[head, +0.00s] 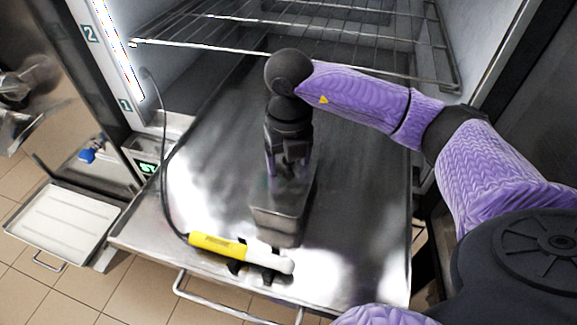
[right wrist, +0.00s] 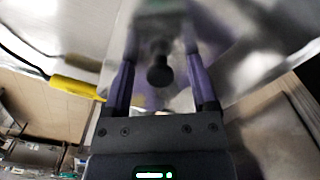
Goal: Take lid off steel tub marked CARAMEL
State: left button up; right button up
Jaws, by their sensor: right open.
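A small steel tub (head: 278,222) stands on the steel shelf of the open cabinet, under my right gripper. No CARAMEL marking is readable on it. My right gripper (head: 288,172) is above the tub and hides much of its top. In the right wrist view my right gripper (right wrist: 161,52) is open, with one purple finger on each side of a dark round knob (right wrist: 160,72). The knob is between the fingers with a gap on both sides. The blurred lid (right wrist: 163,22) shows beyond it. My left gripper is not in view.
A yellow-handled probe (head: 217,244) with a black cable lies at the shelf's front edge, left of the tub. A wire rack (head: 370,45) is above and behind. A pale tray (head: 65,220) is at the left. The shelf (head: 365,205) is clear right of the tub.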

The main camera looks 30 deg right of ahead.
grip_shut()
